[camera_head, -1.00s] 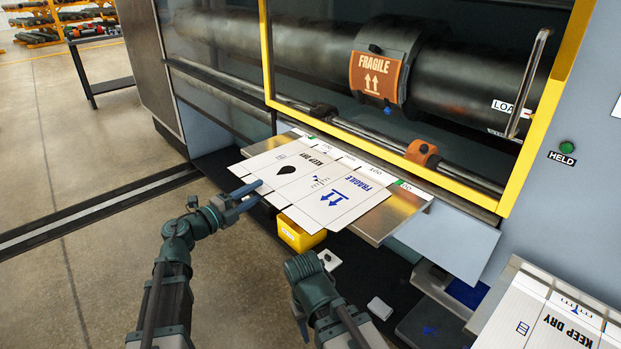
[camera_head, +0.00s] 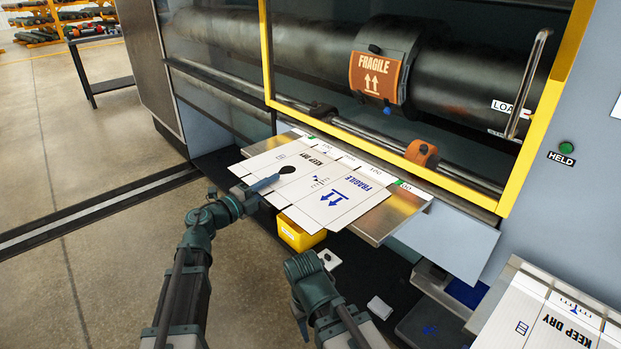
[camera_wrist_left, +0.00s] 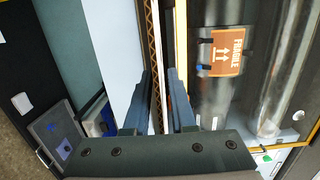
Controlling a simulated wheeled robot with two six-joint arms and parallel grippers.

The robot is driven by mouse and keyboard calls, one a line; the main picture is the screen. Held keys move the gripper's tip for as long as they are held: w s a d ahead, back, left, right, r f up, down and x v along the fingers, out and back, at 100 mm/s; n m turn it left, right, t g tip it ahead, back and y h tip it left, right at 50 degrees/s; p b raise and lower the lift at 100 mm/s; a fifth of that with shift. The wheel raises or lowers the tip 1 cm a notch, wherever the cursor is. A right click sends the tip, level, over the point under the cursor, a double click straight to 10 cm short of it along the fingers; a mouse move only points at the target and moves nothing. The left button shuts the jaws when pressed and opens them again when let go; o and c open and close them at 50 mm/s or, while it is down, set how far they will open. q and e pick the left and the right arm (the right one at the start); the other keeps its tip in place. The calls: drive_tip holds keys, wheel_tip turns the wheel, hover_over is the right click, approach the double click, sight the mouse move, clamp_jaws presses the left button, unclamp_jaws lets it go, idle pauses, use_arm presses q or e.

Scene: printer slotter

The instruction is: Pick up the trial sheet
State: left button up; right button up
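The trial sheet (camera_head: 318,183) is a white corrugated board printed with KEEP DRY, FRAGILE, arrows and a black drop shape. It lies flat on the metal feed table (camera_head: 376,227), its near edge overhanging. My left gripper (camera_head: 265,184) is at the sheet's near-left edge, one finger above the sheet; the other finger is hidden. In the left wrist view, the sheet's brown corrugated edge (camera_wrist_left: 154,45) runs between the two open fingers (camera_wrist_left: 160,95), with a gap still showing. Part of my right arm shows at the bottom centre; its gripper is out of view.
A yellow bin (camera_head: 300,235) stands below the sheet's near edge. The machine's yellow-framed window (camera_head: 400,165) and dark roller (camera_head: 465,75) rise behind. A stack of printed boards (camera_head: 550,320) is at lower right. Open floor (camera_head: 75,240) lies to the left.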

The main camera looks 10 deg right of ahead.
use_arm(q)
clamp_jaws()
idle(1.1)
